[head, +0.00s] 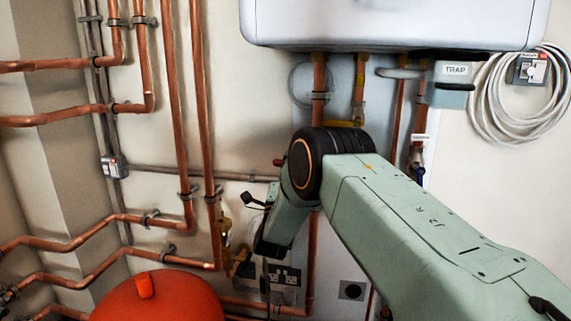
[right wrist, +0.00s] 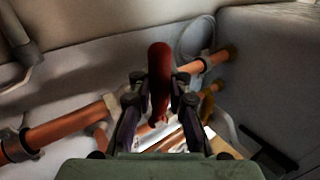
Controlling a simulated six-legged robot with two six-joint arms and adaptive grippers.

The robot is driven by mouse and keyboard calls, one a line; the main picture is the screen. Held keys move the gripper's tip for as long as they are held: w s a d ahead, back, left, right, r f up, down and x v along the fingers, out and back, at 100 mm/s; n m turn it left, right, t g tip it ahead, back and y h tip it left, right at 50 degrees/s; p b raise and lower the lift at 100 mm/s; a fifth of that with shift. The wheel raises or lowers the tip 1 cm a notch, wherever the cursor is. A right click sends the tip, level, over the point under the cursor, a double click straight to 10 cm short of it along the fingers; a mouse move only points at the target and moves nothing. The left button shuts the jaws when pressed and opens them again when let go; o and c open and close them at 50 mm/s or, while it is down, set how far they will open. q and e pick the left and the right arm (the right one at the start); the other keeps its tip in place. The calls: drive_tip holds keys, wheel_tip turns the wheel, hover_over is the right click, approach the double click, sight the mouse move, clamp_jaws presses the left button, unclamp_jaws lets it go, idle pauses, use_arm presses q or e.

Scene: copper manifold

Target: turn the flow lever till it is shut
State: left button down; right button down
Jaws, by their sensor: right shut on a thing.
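In the right wrist view, the flow lever (right wrist: 160,60) shows as a dark red, rounded handle standing upright in the picture. My right gripper (right wrist: 160,94) has one dark finger on each side of it and is shut on it. The handle's upper end sticks out past the fingertips. Its lower end runs down between the fingers, and I cannot make out its pivot. In the head view, my right arm reaches in from the right and bends down in front of the pipes. I cannot make out the gripped lever there. My left gripper is not in view.
A white boiler (head: 390,22) hangs above my right arm. Copper pipes (head: 172,90) run along the wall at left. A red rounded vessel (head: 160,300) stands at the bottom left. A coiled white cable (head: 483,105) hangs at right. A double socket (head: 285,276) sits low on the wall.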

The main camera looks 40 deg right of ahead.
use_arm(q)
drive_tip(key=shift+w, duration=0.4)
use_arm(e)
drive_tip(key=shift+f, duration=0.1)
drive_tip(key=shift+f, duration=0.1)
